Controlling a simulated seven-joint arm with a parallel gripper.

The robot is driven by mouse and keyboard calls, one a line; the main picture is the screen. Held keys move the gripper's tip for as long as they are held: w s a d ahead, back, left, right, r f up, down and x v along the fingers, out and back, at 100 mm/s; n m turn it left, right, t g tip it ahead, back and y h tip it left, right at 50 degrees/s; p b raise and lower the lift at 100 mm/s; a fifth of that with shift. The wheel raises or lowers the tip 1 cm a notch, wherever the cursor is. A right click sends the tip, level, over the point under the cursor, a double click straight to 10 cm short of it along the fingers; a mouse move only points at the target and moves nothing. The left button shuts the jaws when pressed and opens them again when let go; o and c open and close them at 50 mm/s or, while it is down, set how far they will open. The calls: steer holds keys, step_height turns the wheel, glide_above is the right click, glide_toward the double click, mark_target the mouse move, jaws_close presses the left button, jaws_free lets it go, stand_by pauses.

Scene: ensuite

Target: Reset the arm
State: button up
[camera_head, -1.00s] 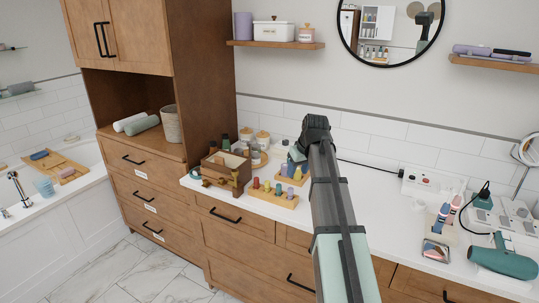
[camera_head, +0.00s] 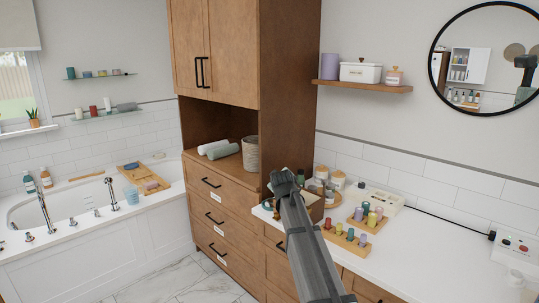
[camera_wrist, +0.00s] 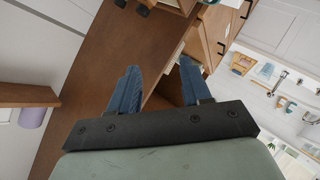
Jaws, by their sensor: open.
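My gripper shows in the wrist view (camera_wrist: 158,88) with its two blue fingers apart and nothing between them. In the head view my arm reaches up from the bottom, and its end (camera_head: 284,182) is in front of the left end of the white counter (camera_head: 420,245). The arm's end hides part of a wooden box (camera_head: 316,208) there. In the wrist view the fingers are in front of the brown side of the tall wooden cabinet (camera_wrist: 110,60); I cannot tell how far away it is.
The tall cabinet (camera_head: 285,80) stands left of the counter, with rolled towels (camera_head: 218,149) in its niche. Wooden holders with colored bottles (camera_head: 346,238) stand on the counter. A wall shelf (camera_head: 365,87) is above. A bathtub (camera_head: 90,225) is at the left. The counter's right part is mostly clear.

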steer(key=s+a+f+n, duration=0.15)
steer(key=a+f, duration=0.35)
steer(key=f, duration=0.9)
steer(key=s+d+f+m+g, duration=0.2)
steer(key=s+d+f+g, duration=0.15)
steer(key=s+f, duration=0.55)
steer(key=s+d+f+m+g+h, duration=0.15)
steer(key=s+d+f, duration=0.35)
steer(key=f, duration=0.8)
steer(key=s+d+f+m+g+y, duration=0.1)
steer(key=s+d+f+g, duration=0.15)
steer(key=s+f, duration=0.7)
steer(key=s+d+f+m+g, duration=0.1)
steer(key=s+d+f+g, duration=0.15)
steer(key=s+f, duration=0.55)
steer(key=s+d+f+m+g, duration=0.2)
steer(key=s+f+g, duration=0.1)
steer(key=s, duration=0.9)
steer(key=s+d+f+m+g, duration=0.1)
steer(key=s+d+f+g, duration=0.15)
steer(key=s+f, duration=0.6)
steer(key=s+r+m+g, duration=0.1)
steer(key=s+g, duration=0.3)
steer(key=s, duration=1.4)
steer(key=shift+r+m, duration=0.2)
steer(key=shift+m, duration=0.3)
